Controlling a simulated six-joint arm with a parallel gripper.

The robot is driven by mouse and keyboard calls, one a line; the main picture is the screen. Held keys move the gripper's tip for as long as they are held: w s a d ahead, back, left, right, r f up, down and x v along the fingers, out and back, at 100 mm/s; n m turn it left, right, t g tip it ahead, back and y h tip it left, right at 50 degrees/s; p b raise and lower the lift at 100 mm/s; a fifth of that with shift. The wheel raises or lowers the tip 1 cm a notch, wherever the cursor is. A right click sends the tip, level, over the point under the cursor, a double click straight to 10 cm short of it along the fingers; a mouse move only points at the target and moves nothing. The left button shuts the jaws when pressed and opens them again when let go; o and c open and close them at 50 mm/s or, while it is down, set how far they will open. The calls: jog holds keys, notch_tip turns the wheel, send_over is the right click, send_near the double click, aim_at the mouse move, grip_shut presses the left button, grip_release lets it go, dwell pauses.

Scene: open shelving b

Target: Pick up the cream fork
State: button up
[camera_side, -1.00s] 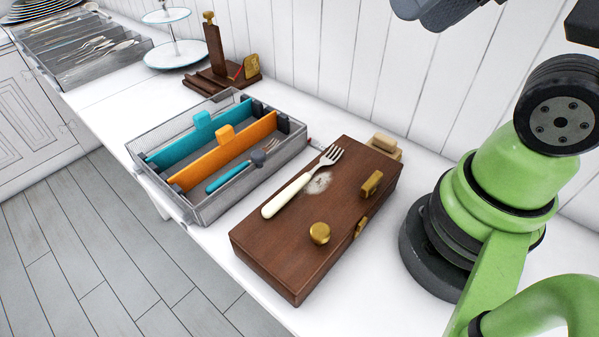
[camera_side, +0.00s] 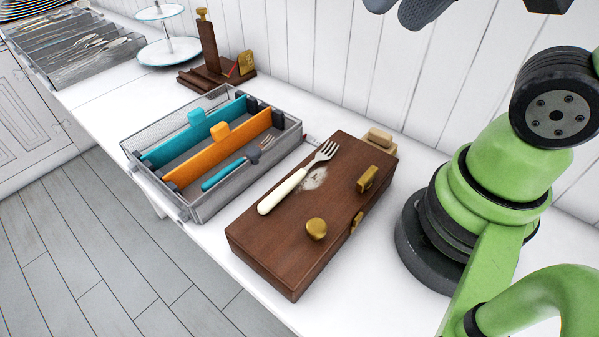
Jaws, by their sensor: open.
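The cream fork (camera_side: 284,191) lies flat on top of a closed dark brown wooden box (camera_side: 283,241). Its cream handle points toward the lower left and its metal tines toward the upper right, beside a pale worn patch on the lid. Nothing covers the fork.
A clear tray (camera_side: 187,206) left of the box has a teal divider (camera_side: 197,132), an orange divider (camera_side: 215,149) and a teal-handled fork (camera_side: 222,174). Brass knobs stand up from the box lid. A tiered stand (camera_side: 168,51) and a wooden holder (camera_side: 212,65) stand behind.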

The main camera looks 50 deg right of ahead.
jog(key=w+a+f+m+g, duration=0.4)
jog(key=w+f+m, duration=0.2)
jog(key=w+m, duration=0.1)
jog(key=m+g+h, duration=0.2)
jog(key=m, duration=0.3)
send_over(287, 183)
notch_tip(287, 183, down, 7)
notch_tip(287, 183, down, 5)
jog(key=shift+w+r, duration=0.1)
jog(key=shift+w, duration=0.05)
jog(key=f, duration=0.6)
jog(key=shift+s+f, duration=0.2)
grip_shut()
